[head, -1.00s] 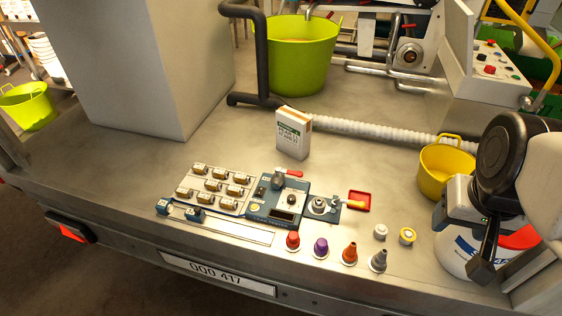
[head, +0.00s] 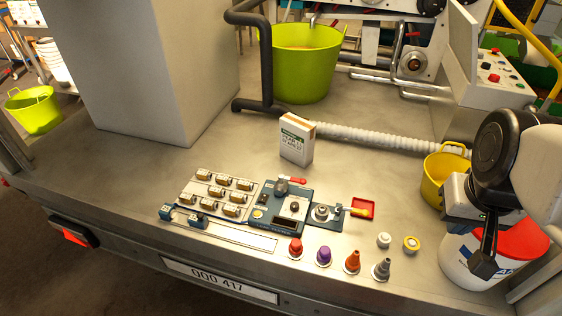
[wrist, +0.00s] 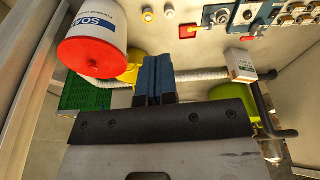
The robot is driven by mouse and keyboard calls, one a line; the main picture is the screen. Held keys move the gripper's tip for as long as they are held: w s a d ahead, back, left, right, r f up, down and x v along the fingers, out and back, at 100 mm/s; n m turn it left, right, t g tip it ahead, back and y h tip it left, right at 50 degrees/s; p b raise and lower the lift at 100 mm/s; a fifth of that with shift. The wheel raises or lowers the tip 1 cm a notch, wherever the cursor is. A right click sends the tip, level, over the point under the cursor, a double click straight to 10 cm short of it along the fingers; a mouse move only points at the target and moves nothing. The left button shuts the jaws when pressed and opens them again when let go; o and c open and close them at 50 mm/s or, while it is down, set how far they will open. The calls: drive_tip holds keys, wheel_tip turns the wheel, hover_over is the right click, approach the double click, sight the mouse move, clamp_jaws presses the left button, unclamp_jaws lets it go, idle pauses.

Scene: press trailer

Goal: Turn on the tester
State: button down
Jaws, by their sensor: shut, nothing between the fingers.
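The tester appears to be the blue instrument panel (head: 272,218) on the metal deck. It carries a small black switch (head: 263,199), a round pale button, a dark display window (head: 285,224), a knob on a light plate and a red-handled clamp (head: 291,182). Whether it is on cannot be told. In the wrist view part of it (wrist: 247,14) shows at the top right. My gripper (head: 483,265) is at the right, well apart from the tester, above a white bucket with a red lid (head: 521,243). Its blue fingers (wrist: 155,75) are shut and empty.
A tray of small brown parts (head: 218,195) adjoins the tester's left side. Several coloured caps (head: 324,256) line the front. A carton (head: 297,142) and hose stand behind. A yellow bucket (head: 436,185) is near my arm.

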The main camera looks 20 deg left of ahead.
drive_tip(key=w+a+f+n+g, duration=0.1)
drive_tip(key=w+a+n, duration=0.4)
drive_tip(key=w+a, duration=0.55)
drive_tip(key=n+g, duration=0.3)
drive_tip(key=n, duration=0.9)
hover_over(262, 200)
drive_tip(key=w+d, duration=0.1)
drive_tip(key=w, duration=0.1)
wheel_tip(262, 200, down, 22)
drive_tip(key=shift+s+a+f, duration=0.15)
drive_tip(key=shift+a+f, duration=0.2)
drive_tip(key=shift+a, duration=0.1)
drive_tip(key=shift+f, duration=0.1)
drive_tip(key=f, duration=0.4)
drive_tip(key=s+f, duration=0.1)
drive_tip(key=f, duration=0.8)
drive_tip(key=shift+s+f, duration=0.35)
drive_tip(key=shift+s+f, duration=0.1)
drive_tip(key=shift+f, duration=0.1)
drive_tip(key=shift+w+r, duration=0.1)
drive_tip(key=shift+w, duration=0.1)
